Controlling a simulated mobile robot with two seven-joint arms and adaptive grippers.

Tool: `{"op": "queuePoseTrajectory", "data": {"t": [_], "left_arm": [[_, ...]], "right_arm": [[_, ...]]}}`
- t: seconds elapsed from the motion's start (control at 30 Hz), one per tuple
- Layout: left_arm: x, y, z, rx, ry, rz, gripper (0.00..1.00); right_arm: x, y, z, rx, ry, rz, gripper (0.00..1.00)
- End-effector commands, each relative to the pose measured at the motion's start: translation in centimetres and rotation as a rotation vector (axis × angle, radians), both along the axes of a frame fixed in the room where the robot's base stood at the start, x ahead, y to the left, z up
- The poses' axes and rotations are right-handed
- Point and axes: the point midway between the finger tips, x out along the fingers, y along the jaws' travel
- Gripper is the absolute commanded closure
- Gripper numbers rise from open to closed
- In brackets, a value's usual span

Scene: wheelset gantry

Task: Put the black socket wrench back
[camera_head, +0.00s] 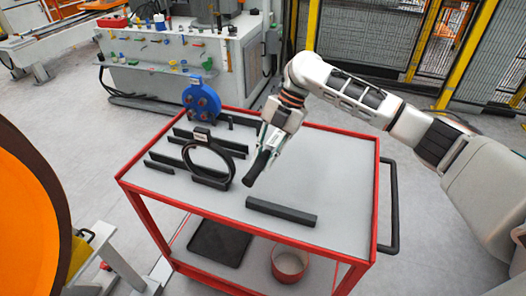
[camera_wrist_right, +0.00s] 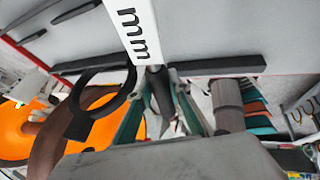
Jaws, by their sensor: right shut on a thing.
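The black socket wrench (camera_head: 259,168) hangs from my right gripper (camera_head: 271,141), which is shut on it above the cart top. Its dark lower end points down and slightly left. In the right wrist view, the green fingers of my right gripper (camera_wrist_right: 162,110) close around a dark shaft, the wrench (camera_wrist_right: 159,88); much of it is hidden. A black holder bar (camera_head: 281,212) lies on the front of the cart top, just below and right of the wrench in the picture; they look apart. My left gripper is not in view.
The red-framed cart (camera_head: 330,172) has a clear grey top at right. Left of the wrench stand a black ring tool (camera_head: 232,166), several black holder bars and a blue disc (camera_head: 201,102). A black tray (camera_head: 219,243) and a red round container (camera_head: 289,263) sit on the lower shelf.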

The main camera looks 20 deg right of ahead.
Motion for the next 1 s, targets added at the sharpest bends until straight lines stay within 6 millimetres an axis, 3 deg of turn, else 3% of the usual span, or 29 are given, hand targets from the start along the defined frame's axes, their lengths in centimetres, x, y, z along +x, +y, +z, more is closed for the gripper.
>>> {"op": "queuePoseTrajectory", "data": {"t": [0.5, 1.0], "left_arm": [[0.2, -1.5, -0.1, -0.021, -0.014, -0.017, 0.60], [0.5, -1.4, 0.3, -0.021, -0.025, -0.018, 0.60]], "right_arm": [[0.1, 0.1, -4.8, 0.003, -0.004, 0.000, 1.00], [0.1, 0.1, -5.6, 0.003, -0.004, 0.001, 1.00]]}}
